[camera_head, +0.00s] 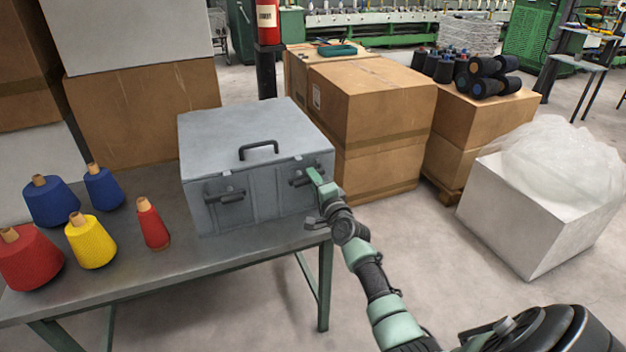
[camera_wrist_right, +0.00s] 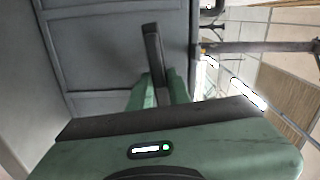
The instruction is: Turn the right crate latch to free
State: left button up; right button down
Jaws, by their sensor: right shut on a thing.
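A grey metal crate (camera_head: 250,135) with a closed lid and a black lid handle (camera_head: 258,150) stands on the table. Its front has a left latch (camera_head: 225,197) and a right latch (camera_head: 299,181), both dark bars. In the head view the right latch lies roughly level, its right end hidden by my gripper. My right gripper (camera_head: 316,178) is at that latch, coming from the front right. In the right wrist view, the green fingers of my right gripper (camera_wrist_right: 160,88) are shut on the right latch (camera_wrist_right: 153,48), whose dark bar stands out between them. My left gripper is not in view.
Several yarn cones, including a yellow one (camera_head: 91,241), stand on the grey table (camera_head: 160,272) left of the crate. Cardboard boxes (camera_head: 375,110) stand behind. A white box with clear plastic (camera_head: 520,215) is on the floor at right.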

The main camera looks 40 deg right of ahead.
jog(key=shift+f+m, duration=0.35)
jog(key=shift+m, duration=0.25)
jog(key=c, duration=1.4)
grip_release()
jog(key=shift+c, duration=0.2)
jog(key=shift+s+r, duration=0.1)
jog(key=v, duration=0.7)
jog(key=shift+s+p, duration=0.3)
jog(key=shift+s, duration=0.05)
jog(key=shift+a, duration=0.1)
